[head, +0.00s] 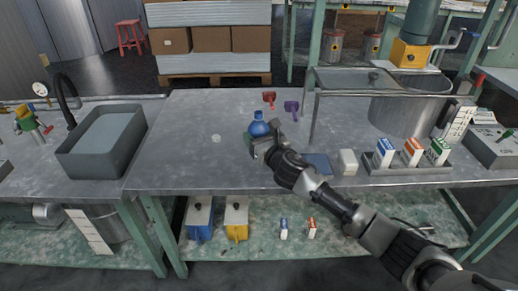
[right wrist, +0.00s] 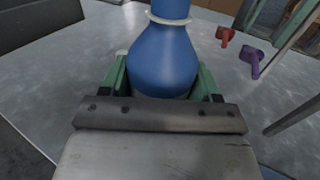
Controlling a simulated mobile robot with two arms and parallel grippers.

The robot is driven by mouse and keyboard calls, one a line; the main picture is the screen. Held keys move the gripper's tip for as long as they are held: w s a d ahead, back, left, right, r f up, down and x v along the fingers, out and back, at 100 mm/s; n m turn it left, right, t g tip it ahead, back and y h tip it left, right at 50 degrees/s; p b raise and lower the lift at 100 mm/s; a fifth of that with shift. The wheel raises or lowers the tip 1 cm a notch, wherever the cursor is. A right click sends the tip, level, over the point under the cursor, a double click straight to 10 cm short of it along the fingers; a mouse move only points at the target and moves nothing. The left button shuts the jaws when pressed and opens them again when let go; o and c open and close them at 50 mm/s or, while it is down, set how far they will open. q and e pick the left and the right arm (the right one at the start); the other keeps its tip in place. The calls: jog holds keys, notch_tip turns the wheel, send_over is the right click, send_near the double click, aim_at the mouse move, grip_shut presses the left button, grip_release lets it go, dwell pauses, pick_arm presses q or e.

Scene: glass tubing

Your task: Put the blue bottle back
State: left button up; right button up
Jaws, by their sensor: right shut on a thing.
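The blue bottle (head: 259,126) stands upright at the middle of the grey table in the head view. It fills the centre of the right wrist view (right wrist: 163,58), with a pale ring around its neck. My right gripper (head: 256,141) reaches in from the lower right and is shut on the bottle. Its green fingers sit on either side of the bottle's lower body in the wrist view (right wrist: 160,85). The bottle's base is hidden behind the gripper, so I cannot tell whether it touches the table. My left gripper is not in view.
Red (head: 269,98) and purple (head: 291,108) small items lie behind the bottle. A small pale round piece (head: 216,138) lies left of it. A blue pad (head: 318,163) and white block (head: 348,162) are to the right, before a metal-framed stand (head: 314,110). A grey basin (head: 72,160) stands left.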

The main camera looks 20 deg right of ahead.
jog(key=shift+f, duration=0.3)
notch_tip(320, 180, down, 2)
jog(key=shift+f+b, duration=0.1)
jog(key=shift+b, duration=0.65)
jog(key=shift+f, duration=0.4)
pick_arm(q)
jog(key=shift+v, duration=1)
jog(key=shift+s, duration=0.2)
pick_arm(e)
jog(key=o, duration=1)
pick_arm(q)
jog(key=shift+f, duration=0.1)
